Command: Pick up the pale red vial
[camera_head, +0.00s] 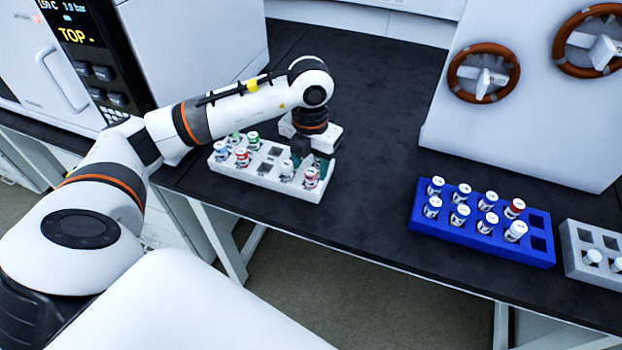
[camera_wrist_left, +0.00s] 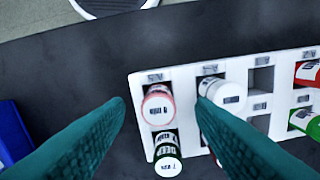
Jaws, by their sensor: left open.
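The pale red vial (camera_wrist_left: 157,105) stands in a corner slot of the white rack (camera_wrist_left: 142,85). In the head view the vial (camera_head: 311,178) is at the right front end of the rack (camera_head: 250,178). My left gripper (camera_wrist_left: 162,104) is open, with its teal fingers pointing down over this corner. In the wrist view one finger is on each side of the pale red vial, with visible gaps. In the head view the gripper (camera_head: 311,160) is just above and behind the vial. My right gripper is not in view.
A blue rack (camera_head: 480,240) of vials and a grey rack (camera_head: 585,262) stand to the right. The dark bench (camera_head: 370,130) between them is clear.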

